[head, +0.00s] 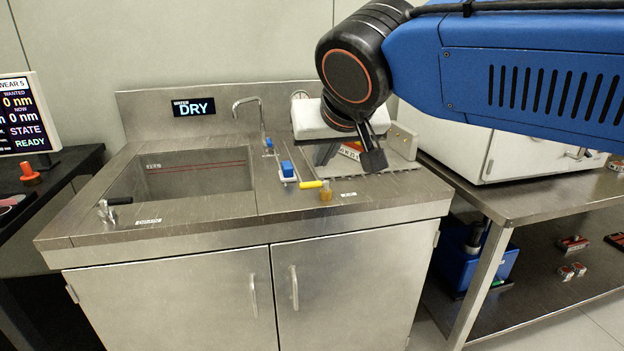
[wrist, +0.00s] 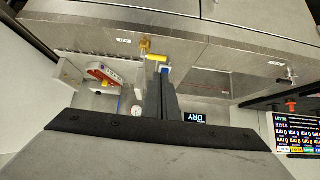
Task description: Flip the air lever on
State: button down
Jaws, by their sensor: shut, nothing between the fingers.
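The air lever is a yellow handle (head: 311,184) on a brass valve (head: 326,193) near the front edge of the steel counter, beside a small white label. In the head view the handle lies flat and points left from the valve. In the wrist view the yellow handle (wrist: 157,58) and brass valve (wrist: 145,45) show just beyond my fingertips. My gripper (head: 372,160) has black fingers pointing down over the right part of the counter, above and behind the lever. In the wrist view its fingers (wrist: 157,78) are together and empty. I see no contact with the lever.
A sink (head: 195,175) with a curved faucet (head: 250,105) lies further left. A red and white item (head: 350,150) sits behind my fingers. A display (head: 193,107) reads DRY.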

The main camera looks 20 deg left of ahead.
aim_at(303, 185)
jog(key=x, duration=1.4)
jog(key=shift+w+a+m+t+h, duration=0.15)
jog(key=shift+a+m+t+h, duration=0.15)
jog(key=shift+m+h, duration=0.3)
jog(key=shift+w+a+m, duration=0.1)
jog(key=shift+a+m, duration=0.05)
jog(key=shift+m, duration=0.35)
jog(key=m+h, duration=0.1)
jog(key=w+a+m+h, duration=0.1)
jog(key=m, duration=0.1)
jog(key=shift+a+t+h, duration=0.15)
jog(key=shift+t+h, duration=0.25)
jog(key=w+m+h, duration=0.1)
jog(key=m+h, duration=0.1)
jog(key=w+a+m+h, duration=0.1)
jog(key=m, duration=0.2)
jog(key=shift+w+f+g+h, duration=0.1)
jog(key=shift+w+g+h, duration=0.1)
jog(key=shift+g+h, duration=0.15)
jog(key=shift+d, duration=0.1)
jog(key=shift+s+d, duration=0.1)
jog(key=shift+d, duration=0.05)
jog(key=shift+s+d, duration=0.25)
jog(key=shift+d, duration=0.3)
